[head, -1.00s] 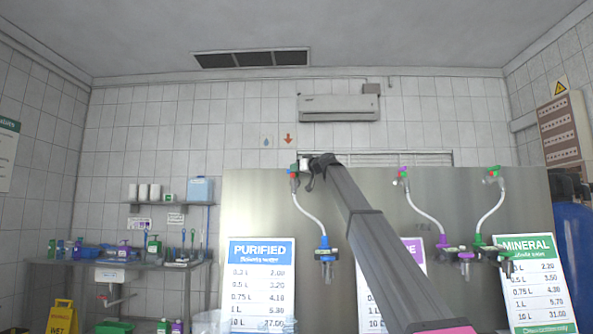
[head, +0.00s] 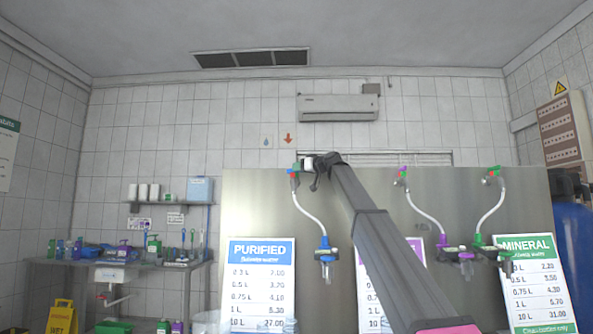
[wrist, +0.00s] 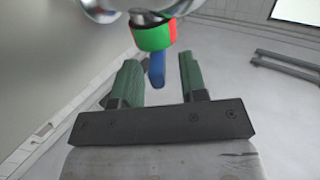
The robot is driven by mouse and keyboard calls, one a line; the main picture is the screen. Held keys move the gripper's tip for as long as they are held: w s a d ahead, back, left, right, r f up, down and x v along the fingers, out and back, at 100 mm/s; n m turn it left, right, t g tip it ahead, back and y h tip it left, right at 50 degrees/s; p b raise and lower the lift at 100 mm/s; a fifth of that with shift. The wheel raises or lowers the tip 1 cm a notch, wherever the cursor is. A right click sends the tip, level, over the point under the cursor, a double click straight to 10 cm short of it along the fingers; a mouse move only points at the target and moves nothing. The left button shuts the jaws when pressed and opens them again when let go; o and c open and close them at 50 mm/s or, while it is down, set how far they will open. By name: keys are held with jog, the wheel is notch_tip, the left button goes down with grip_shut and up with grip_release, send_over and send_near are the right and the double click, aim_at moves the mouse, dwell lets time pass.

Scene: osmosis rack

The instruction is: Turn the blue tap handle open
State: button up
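The blue tap handle (wrist: 156,68) shows in the wrist view as a short blue bar below a tap fitting with a green and red collar (wrist: 153,37). My gripper (wrist: 158,62) is open. Its two green fingers stand on either side of the handle, with a visible gap on each side. In the head view my gripper (head: 309,163) is at the top of the left tap (head: 293,177), just to its right. The handle is too small to tell there. A clear hose (head: 307,210) runs down from this tap to a blue nozzle (head: 325,252).
Two more taps, one purple-marked (head: 402,177) and one green-marked (head: 492,176), stand to the right on the steel panel (head: 260,200). Price boards, including PURIFIED (head: 262,285) and MINERAL (head: 535,285), stand below. A sink table (head: 190,275) is far left.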

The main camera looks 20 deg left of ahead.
jog(key=v, duration=0.8)
jog(key=shift+d, duration=0.15)
jog(key=shift+g, duration=0.3)
jog(key=x, duration=1)
jog(key=shift+w+r, duration=0.15)
jog(key=shift+r, duration=0.05)
jog(key=shift+c, duration=0.3)
grip_shut()
